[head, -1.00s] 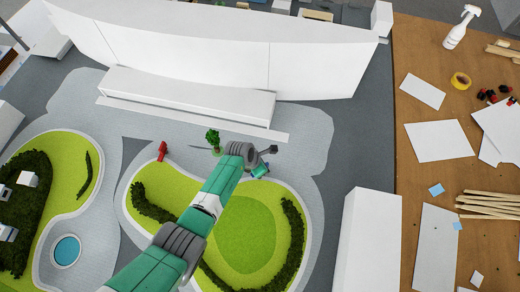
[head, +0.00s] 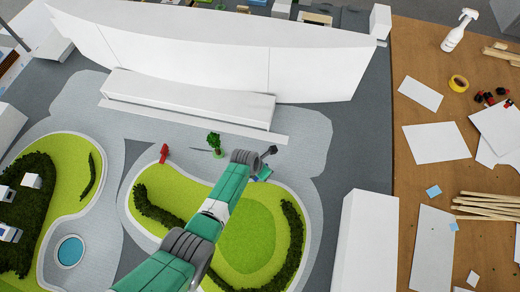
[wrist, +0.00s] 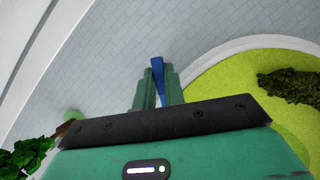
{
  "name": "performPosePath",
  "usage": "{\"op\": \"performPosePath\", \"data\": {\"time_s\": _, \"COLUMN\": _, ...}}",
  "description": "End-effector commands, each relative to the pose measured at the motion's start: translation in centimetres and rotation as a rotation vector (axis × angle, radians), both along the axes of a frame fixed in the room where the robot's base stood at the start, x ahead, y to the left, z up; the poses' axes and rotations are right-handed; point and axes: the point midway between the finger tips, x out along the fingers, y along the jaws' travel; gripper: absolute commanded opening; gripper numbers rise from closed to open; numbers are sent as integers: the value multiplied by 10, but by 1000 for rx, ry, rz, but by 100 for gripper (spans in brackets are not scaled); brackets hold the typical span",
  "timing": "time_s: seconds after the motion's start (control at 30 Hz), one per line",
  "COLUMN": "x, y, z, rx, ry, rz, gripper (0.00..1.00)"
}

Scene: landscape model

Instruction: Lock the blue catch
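The blue catch (wrist: 158,76) shows in the wrist view as a narrow blue bar, slightly tilted. It stands between the two green fingers of my gripper (wrist: 158,92), which lie close against it on both sides with no clear gap. Its lower end is hidden by the fingers and the dark gripper plate. In the head view my gripper (head: 262,173) is at the upper edge of the central lawn, and a small bit of blue shows there. The catch's base is not visible.
A small green tree (head: 214,143) and a red object (head: 164,153) stand left of my gripper. A long white block (head: 190,98) lies behind, and a tall white block (head: 366,240) stands at right. Grey paving around the lawn (head: 248,230) is mostly clear.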

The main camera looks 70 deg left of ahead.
Motion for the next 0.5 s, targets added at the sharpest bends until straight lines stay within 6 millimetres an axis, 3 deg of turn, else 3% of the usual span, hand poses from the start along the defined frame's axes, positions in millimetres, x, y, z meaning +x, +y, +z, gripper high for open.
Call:
{"op": "performPosePath", "data": {"time_s": 0.33, "x": 1, "y": -1, "z": 0, "rx": -1, "ry": 1, "rz": 77, "gripper": 7}}
{"op": "performPosePath", "data": {"time_s": 0.5, "x": 2, "y": -3, "z": 1, "rx": -2, "ry": 0, "rz": 202, "gripper": 7}}
